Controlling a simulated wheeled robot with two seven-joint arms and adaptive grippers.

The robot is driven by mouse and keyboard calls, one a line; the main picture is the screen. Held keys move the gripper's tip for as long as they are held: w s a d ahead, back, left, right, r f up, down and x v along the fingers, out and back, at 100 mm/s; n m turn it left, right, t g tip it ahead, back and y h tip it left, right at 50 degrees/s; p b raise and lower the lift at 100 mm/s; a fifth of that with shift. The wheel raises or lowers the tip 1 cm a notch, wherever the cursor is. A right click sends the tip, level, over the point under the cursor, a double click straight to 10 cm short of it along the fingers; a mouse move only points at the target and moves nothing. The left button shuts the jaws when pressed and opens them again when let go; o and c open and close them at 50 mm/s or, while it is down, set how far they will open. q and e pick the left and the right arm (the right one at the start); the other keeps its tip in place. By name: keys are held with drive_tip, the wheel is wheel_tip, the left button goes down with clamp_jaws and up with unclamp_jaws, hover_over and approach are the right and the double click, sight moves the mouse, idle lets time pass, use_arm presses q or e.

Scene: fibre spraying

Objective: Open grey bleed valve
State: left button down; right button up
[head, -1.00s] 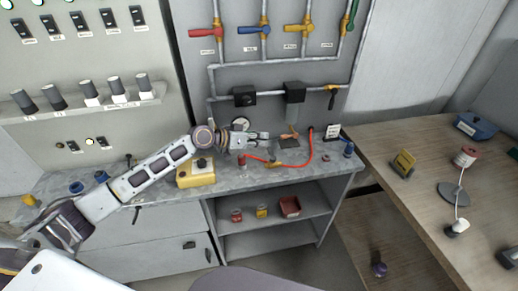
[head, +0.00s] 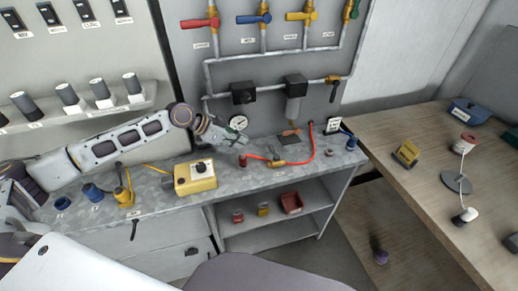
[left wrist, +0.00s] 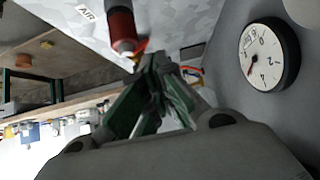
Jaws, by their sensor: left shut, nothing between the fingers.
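I cannot pick out a grey bleed valve with certainty. A small valve with a dark handle (head: 334,82) sits at the right end of the lower pipe on the back panel. A round white pressure gauge (head: 238,122) is mounted low on the panel; it also shows in the left wrist view (left wrist: 268,58). My left gripper (head: 238,141) is just below the gauge, above the bench. Its green-padded fingers (left wrist: 160,85) are together and empty. A red fitting (head: 243,160) stands on the bench below it, near an "AIR" label in the left wrist view. My right gripper is not in view.
Red (head: 200,22), blue (head: 254,18) and yellow (head: 301,16) lever valves line the upper pipes. A filter unit (head: 294,95) hangs from the lower pipe. A yellow box (head: 195,177) and a red hose (head: 312,145) are on the bench (head: 240,187). A wooden table (head: 425,195) stands right.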

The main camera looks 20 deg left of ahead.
sight(274, 152)
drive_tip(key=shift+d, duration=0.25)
use_arm(q)
drive_tip(key=shift+d, duration=0.1)
drive_tip(key=shift+p+x, duration=0.4)
drive_tip(key=shift+x, duration=4.5)
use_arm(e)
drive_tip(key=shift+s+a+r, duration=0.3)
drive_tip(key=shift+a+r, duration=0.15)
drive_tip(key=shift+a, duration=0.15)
use_arm(q)
drive_tip(key=shift+w+f, duration=0.1)
drive_tip(key=shift+w, duration=0.1)
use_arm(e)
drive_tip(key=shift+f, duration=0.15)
